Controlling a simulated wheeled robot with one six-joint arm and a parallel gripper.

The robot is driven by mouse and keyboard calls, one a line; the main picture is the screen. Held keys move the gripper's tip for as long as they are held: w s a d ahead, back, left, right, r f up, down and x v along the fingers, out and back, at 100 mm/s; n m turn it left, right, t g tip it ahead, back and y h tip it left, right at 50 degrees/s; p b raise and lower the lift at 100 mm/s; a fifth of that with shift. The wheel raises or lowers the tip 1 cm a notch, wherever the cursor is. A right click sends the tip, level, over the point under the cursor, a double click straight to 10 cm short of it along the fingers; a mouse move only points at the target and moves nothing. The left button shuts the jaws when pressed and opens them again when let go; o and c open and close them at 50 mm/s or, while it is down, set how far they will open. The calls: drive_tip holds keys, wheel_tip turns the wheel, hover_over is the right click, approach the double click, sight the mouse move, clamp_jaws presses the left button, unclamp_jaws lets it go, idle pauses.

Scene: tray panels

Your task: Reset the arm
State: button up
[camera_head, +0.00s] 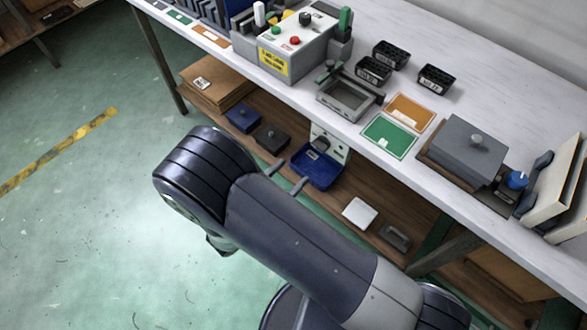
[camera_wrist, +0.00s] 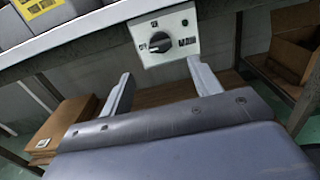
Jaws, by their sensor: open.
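My gripper (camera_head: 287,177) is at the front of the workbench, below the tabletop edge. Its two fingers stand apart in the wrist view (camera_wrist: 159,72), with nothing between them. Beyond the fingertips is a white panel with a dark rotary knob (camera_wrist: 161,41), mounted under the bench edge; it also shows in the head view (camera_head: 340,152). The fingers look apart from the knob. My arm stretches across the lower middle of the head view and hides part of the floor and lower shelf.
The white workbench (camera_head: 480,60) carries a control box (camera_head: 290,48), a grey open fixture (camera_head: 346,98), small black bins (camera_head: 391,54), and orange and green panels (camera_head: 389,136). A blue tray (camera_head: 316,172) and brown boards (camera_head: 214,86) are below. Green floor (camera_head: 80,230) at left is clear.

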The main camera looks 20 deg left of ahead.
sight(317, 148)
drive_tip(key=x, duration=1.1)
drive_tip(key=shift+r+p, duration=0.1)
drive_tip(key=shift+p, duration=0.3)
drive_tip(key=shift+s+m, duration=0.1)
drive_tip(key=shift+m, duration=0.3)
drive_tip(key=shift+n, duration=0.3)
